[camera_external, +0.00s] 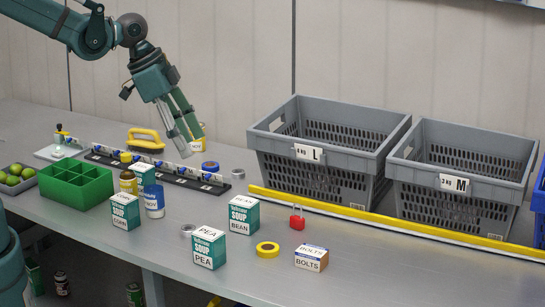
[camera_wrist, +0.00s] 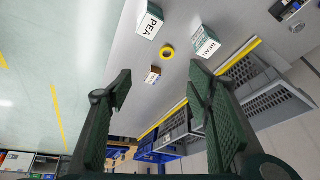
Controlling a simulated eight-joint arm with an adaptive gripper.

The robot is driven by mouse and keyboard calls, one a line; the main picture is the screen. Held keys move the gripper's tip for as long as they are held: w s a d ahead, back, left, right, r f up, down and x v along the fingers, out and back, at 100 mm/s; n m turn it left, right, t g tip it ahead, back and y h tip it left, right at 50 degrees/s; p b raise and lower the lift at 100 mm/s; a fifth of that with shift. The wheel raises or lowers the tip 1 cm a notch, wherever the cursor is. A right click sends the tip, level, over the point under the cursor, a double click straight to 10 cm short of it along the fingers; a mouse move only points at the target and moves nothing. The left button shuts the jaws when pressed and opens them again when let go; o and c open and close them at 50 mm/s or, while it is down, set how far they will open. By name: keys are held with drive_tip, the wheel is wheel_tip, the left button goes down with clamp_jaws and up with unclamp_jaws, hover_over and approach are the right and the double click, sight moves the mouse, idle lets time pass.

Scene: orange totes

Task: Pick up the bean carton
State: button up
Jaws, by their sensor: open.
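The bean carton (camera_external: 243,216) is a white and teal box marked "SOUP BEAN". It stands upright on the grey table, in the middle of the outside view. In the wrist view the bean carton (camera_wrist: 206,44) is at the upper right, just beyond the tip of the right finger. My gripper (camera_external: 184,146) is open and empty, high up and to the left of the carton in the outside view. In the wrist view my gripper (camera_wrist: 160,82) shows its two green fingers spread wide, with nothing between them.
The pea carton (camera_external: 209,248), yellow tape roll (camera_external: 267,250), red padlock (camera_external: 297,219) and bolts box (camera_external: 311,258) stand near the bean carton. Grey crates L (camera_external: 288,143) and M (camera_external: 432,176) are behind a yellow strip.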

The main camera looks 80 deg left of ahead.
drive_tip(key=w+a+f+m+g+h, duration=0.1)
drive_tip(key=w+a+f+m, duration=0.1)
drive_tip(key=w+a+f, duration=0.6)
drive_tip(key=m+h+p, duration=0.1)
drive_tip(key=m+p, duration=0.1)
drive_tip(key=m, duration=0.1)
approach(243, 200)
drive_tip(key=shift+w+d+f+g, duration=0.4)
drive_tip(key=shift+w+d+f, duration=0.25)
drive_tip(key=shift+f, duration=0.15)
drive_tip(key=shift+w+a+f, duration=0.1)
drive_tip(key=shift+a+f, duration=0.15)
drive_tip(key=shift+f, duration=0.15)
drive_tip(key=shift+x, duration=1.3)
drive_tip(key=shift+f, duration=0.1)
drive_tip(key=shift+x, duration=2.5)
